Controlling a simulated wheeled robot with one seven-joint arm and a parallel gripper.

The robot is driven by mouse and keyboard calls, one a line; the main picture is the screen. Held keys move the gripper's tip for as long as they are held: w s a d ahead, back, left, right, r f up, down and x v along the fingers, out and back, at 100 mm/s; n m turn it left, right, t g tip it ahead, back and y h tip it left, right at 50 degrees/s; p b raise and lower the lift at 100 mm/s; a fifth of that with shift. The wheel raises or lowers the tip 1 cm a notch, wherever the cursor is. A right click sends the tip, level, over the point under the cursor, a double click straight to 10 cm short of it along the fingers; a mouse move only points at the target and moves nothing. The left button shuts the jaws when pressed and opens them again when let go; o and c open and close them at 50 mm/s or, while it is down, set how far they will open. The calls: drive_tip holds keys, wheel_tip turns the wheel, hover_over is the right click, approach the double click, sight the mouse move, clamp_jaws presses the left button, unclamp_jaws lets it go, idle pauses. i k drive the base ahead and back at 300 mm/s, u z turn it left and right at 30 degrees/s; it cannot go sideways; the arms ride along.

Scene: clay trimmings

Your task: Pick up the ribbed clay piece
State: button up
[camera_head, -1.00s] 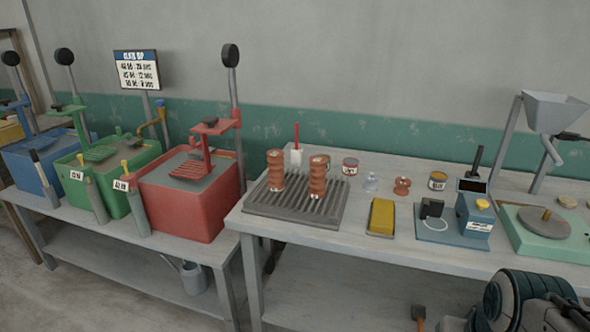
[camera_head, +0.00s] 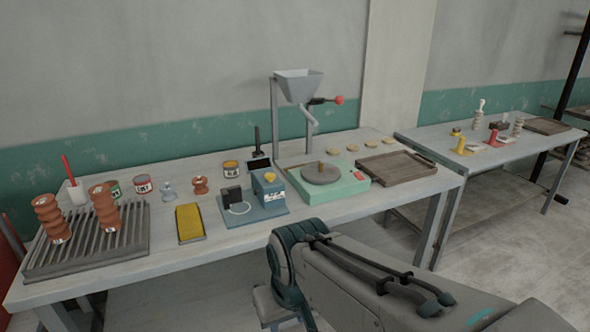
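Two tall ribbed brown clay pieces stand on a grey slatted rack (camera_head: 95,262) at the left of the near table: one at the left (camera_head: 50,217) and one to its right (camera_head: 105,208). A small, short ribbed brown piece (camera_head: 200,186) sits on the table further right, behind a yellow block. I cannot tell which of these the task means. Part of my arm shows at the bottom right, in front of the table.
A yellow block (camera_head: 189,222), a blue device (camera_head: 268,186), a green scale-like unit (camera_head: 325,181) and a hopper stand (camera_head: 298,88) occupy the table. A wooden tray (camera_head: 396,167) lies at its right end. A second table (camera_head: 430,142) stands further right, with ribbed pale pieces on it.

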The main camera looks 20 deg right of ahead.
sight(58, 230)
drive_tip(key=u, duration=0.85)
drive_tip(key=i, duration=0.75)
drive_tip(key=u, duration=0.95)
drive_tip(key=i, duration=0.75)
drive_tip(key=z, duration=0.1)
